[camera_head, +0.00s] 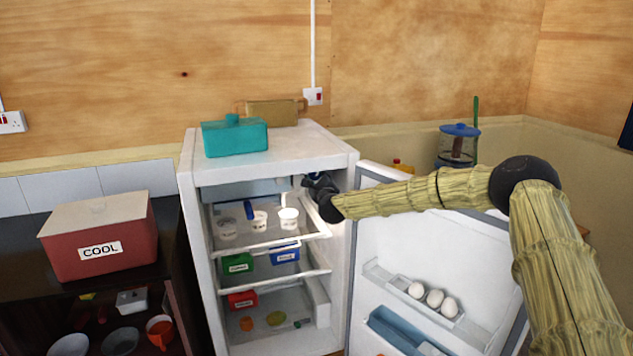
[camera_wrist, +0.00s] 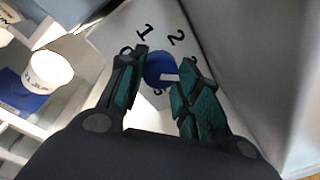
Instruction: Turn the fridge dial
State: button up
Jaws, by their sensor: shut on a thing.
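The fridge (camera_head: 330,158) stands open, its door (camera_head: 380,250) swung out to the right. In the wrist view the blue dial (camera_wrist: 156,66) sits on a white panel with the numerals 1 and 2 above it and another, partly hidden numeral below. A white mark on the dial lies towards its right side. My gripper (camera_wrist: 160,78) is shut on the dial, one teal-padded finger on each side. In the head view my gripper (camera_head: 318,182) is inside the fridge at the upper right; the dial is hidden there.
White cups (camera_head: 259,220) stand on the top shelf, left of my gripper. Green and blue boxes (camera_head: 285,253) are on the shelf below. Eggs (camera_head: 435,298) sit in the door rack. A teal box (camera_head: 235,138) is on the fridge top. A red COOL box (camera_head: 100,245) stands left.

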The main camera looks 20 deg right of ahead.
jog(key=n+b, duration=0.1)
jog(key=b, duration=0.1)
jog(key=n+b, duration=0.2)
jog(key=shift+f, duration=0.3)
jog(key=n+t+b, duration=0.1)
jog(key=n+b, duration=0.4)
jog(key=shift+n+y+b, duration=0.3)
jog(key=shift+n, duration=0.1)
jog(key=n+y+b, duration=0.1)
jog(key=n+b, duration=0.2)
jog(key=n, duration=0.2)
jog(key=n+b, duration=0.1)
jog(key=n, duration=0.3)
jog(key=shift+f+y+b, duration=0.1)
jog(key=shift+y+b, duration=0.2)
jog(key=shift+b, duration=0.1)
jog(key=n+b, duration=0.1)
jog(key=n, duration=0.4)
jog(key=shift+d+y, duration=0.1)
jog(key=shift+y, duration=0.3)
jog(key=n+b, duration=0.1)
jog(key=n, duration=0.3)
jog(key=shift+y, duration=0.3)
jog(key=n, duration=0.4)
jog(key=shift+d+n+g+y, duration=0.15)
jog(key=shift+n+g+y, duration=0.15)
jog(key=shift+n, duration=0.1)
jog(key=shift+n+b, duration=0.45)
jog(key=shift+n, duration=1.45)
jog(key=shift+s+d, duration=0.1)
